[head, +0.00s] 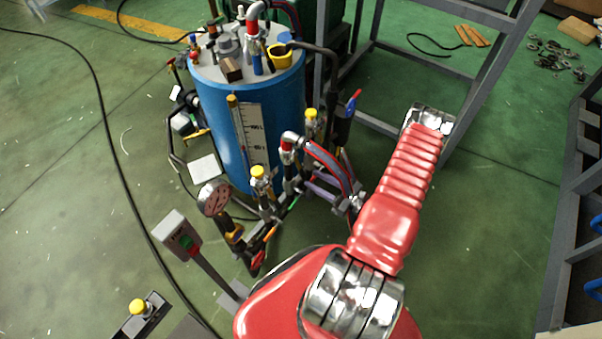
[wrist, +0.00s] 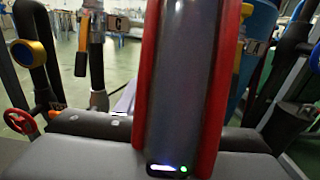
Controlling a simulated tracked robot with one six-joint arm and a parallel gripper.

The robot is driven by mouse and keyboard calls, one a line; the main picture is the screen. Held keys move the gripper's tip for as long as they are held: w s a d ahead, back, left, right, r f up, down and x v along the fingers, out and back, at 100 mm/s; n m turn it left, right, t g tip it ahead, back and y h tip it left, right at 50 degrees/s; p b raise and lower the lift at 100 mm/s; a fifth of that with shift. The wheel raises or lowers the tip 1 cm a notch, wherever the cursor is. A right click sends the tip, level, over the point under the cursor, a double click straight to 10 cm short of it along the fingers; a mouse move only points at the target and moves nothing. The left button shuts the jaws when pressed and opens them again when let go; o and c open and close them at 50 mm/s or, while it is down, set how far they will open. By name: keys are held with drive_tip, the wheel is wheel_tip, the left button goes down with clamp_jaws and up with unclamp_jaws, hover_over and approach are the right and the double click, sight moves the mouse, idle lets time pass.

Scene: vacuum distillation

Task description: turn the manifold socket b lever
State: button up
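The pipe manifold (head: 287,187) stands in front of the blue tank in the head view, with yellow-capped fittings (head: 259,174) and small coloured handles low on its pipes. I cannot read which socket is b there. In the wrist view, a tag marked C (wrist: 116,23) hangs on a pipe beside an orange lever (wrist: 82,50). A second tag (wrist: 255,46), unreadable, shows on the right. A tall grey and red body fills the middle and hides what lies behind it. I cannot make out my gripper's fingers in either view, nor any contact with a lever.
The blue tank (head: 228,122) stands behind the manifold. A pressure gauge (head: 214,198) and a switch box on a post (head: 178,236) stand to the left. A grey metal frame (head: 464,105) is behind my arm.

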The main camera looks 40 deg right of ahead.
sight(303, 173)
drive_tip(key=shift+x, duration=3.3)
drive_tip(key=shift+c, duration=0.5)
clamp_jaws()
drive_tip(key=shift+a, duration=0.1)
drive_tip(key=shift+a, duration=0.25)
drive_tip(key=shift+d, duration=0.2)
